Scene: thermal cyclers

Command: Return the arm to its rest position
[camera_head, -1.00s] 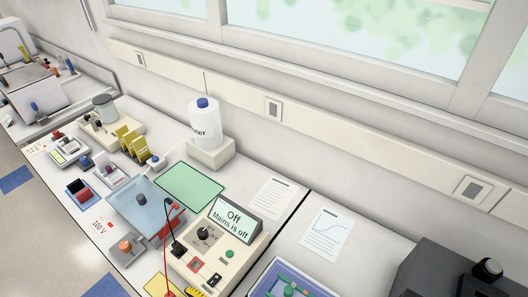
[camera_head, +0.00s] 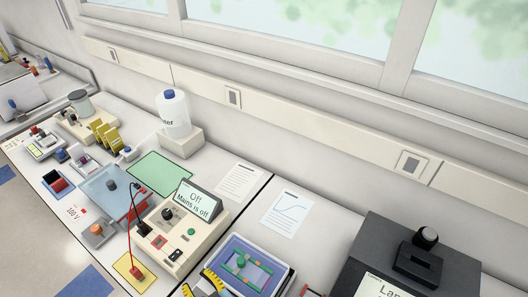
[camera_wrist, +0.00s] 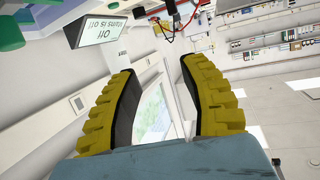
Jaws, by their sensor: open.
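My gripper (camera_wrist: 158,68) shows in the wrist view with its two yellow ribbed fingers apart. The gap between them is empty. In the head view, yellow finger parts of my gripper (camera_head: 203,284) show at the bottom edge, beside the blue-framed tray (camera_head: 283,279) with a green piece in it. The rest of the arm is out of the head view. The power supply (camera_head: 188,232) stands to the left of the fingers, and its screen reads "Off, Mains is off". That screen also appears in the wrist view (camera_wrist: 98,31), upside down.
A dark machine (camera_head: 387,240) with a black knob stands at the right. A red lead runs to a yellow pad (camera_head: 122,266). A blue tank (camera_head: 104,187), a green mat (camera_head: 160,172) and a capped bottle (camera_head: 173,117) stand further left. Paper sheets (camera_head: 286,214) lie along the back.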

